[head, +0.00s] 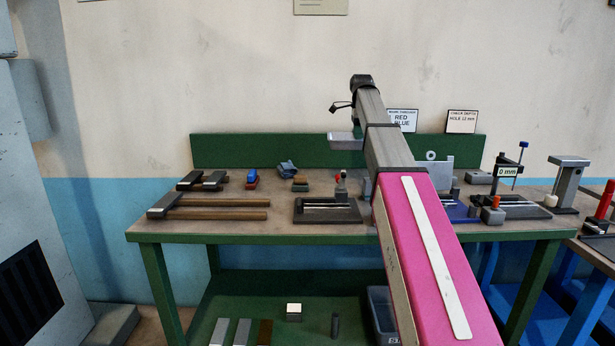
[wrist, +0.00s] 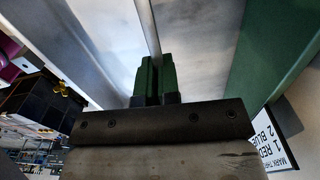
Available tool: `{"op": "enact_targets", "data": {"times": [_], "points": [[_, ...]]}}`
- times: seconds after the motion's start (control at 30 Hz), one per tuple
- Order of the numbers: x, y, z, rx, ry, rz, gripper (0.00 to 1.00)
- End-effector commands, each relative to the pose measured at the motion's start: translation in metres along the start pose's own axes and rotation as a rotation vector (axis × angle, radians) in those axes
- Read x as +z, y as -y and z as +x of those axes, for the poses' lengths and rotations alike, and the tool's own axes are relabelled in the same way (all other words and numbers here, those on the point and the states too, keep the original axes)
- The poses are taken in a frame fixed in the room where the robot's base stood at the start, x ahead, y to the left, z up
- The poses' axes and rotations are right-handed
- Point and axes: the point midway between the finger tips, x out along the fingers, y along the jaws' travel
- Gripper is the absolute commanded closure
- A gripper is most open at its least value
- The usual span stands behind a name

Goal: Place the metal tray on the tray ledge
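The metal tray (head: 344,144) is a small grey open tray. In the head view it hangs level in front of the green backboard's upper edge, below the end of my arm. In the wrist view its grey surface (wrist: 205,40) fills much of the picture. My gripper (wrist: 154,72) has green fingers close together on the thin upright wall of the tray. In the head view my fingers are mostly hidden behind my wrist. I cannot make out the tray ledge for certain; my arm covers part of the bench and backboard.
The green backboard (head: 262,152) stands behind the bench top (head: 285,226). Two signs (head: 402,120) (head: 462,121) stand at the backboard. A lower shelf holds blocks.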

Motion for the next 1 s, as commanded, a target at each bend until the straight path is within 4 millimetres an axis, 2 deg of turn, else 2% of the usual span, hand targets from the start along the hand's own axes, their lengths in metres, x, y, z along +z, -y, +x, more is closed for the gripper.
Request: {"op": "enact_targets", "data": {"times": [1.0], "points": [[0.000,-0.010,0.046,0.001,0.000,-1.298,1.00]]}}
